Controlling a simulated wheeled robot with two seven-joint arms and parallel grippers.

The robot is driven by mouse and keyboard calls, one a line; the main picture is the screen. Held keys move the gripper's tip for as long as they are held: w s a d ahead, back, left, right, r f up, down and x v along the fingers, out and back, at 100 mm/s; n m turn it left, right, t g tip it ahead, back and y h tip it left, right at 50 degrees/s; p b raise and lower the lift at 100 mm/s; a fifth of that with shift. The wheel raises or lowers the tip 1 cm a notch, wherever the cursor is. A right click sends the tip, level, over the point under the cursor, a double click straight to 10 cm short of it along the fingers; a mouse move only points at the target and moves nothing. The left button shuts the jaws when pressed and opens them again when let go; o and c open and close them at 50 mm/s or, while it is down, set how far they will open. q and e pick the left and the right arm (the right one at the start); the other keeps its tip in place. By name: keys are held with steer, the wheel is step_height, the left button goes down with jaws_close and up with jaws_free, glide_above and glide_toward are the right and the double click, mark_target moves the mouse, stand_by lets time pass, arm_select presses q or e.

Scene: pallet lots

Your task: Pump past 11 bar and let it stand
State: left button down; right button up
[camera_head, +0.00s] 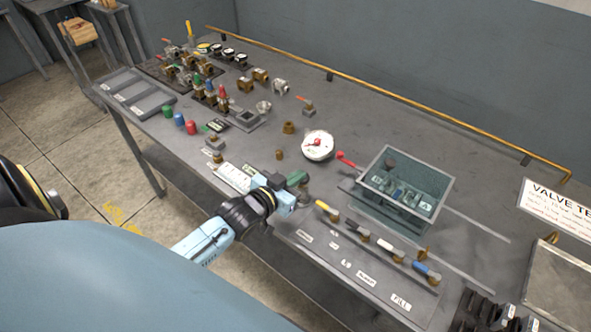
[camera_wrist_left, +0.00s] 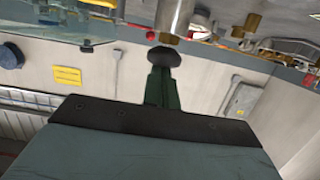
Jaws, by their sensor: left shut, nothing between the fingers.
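A round white pressure gauge (camera_head: 318,145) with a red mark at its centre stands on the bench; its reading is too small to tell. A red-handled lever (camera_head: 347,160) lies right of it, beside a glass-walled tank (camera_head: 405,190). My left gripper (camera_head: 297,179) is shut and empty at the bench's front edge, in front of the gauge. In the left wrist view its green fingers (camera_wrist_left: 162,88) are together, below a dark round piece (camera_wrist_left: 162,57) and a silver cylinder (camera_wrist_left: 174,15). I cannot tell whether they touch these. My right gripper is not in view.
Valves with yellow, black, white and blue handles (camera_head: 385,245) line the front edge, right of my left gripper. Several fittings (camera_head: 185,70) crowd the far left. A yellow pipe (camera_head: 400,97) runs along the back.

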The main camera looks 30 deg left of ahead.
arm_select(q)
steer(key=shift+s+f, duration=0.1)
steer(key=shift+f, duration=0.1)
